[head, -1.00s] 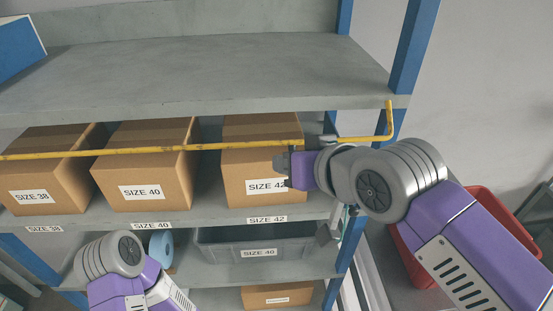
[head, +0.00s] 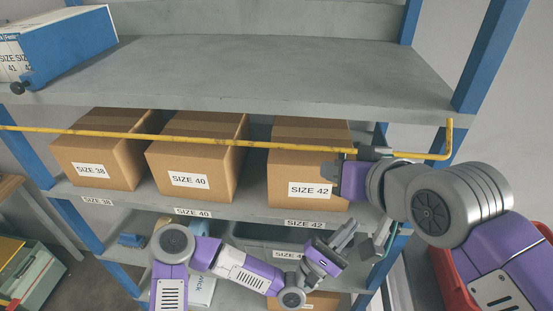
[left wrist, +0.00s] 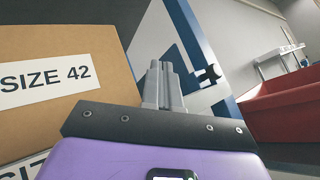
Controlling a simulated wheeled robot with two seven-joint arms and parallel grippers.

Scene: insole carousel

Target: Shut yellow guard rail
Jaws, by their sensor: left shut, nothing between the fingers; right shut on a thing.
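The yellow guard rail (head: 240,143) runs across the front of the middle shelf, before the boxes. Its right end is bent upward beside the right blue upright (head: 485,55). My right gripper (head: 367,153) is shut on the rail, left of that bent end; its fingers partly cover the rail. My left gripper (head: 350,230) is shut and empty, low in front of the shelf by the right upright. In the left wrist view its closed fingers (left wrist: 163,82) point toward a blue upright with a dark hook-shaped piece (left wrist: 211,73). The rail does not show there.
Cardboard boxes labelled SIZE 38 (head: 115,155), SIZE 40 (head: 210,160) and SIZE 42 (head: 300,165) stand behind the rail. A blue box (head: 75,45) sits on the upper shelf. A red bin (left wrist: 290,105) stands right of the rack. The upper shelf's middle is clear.

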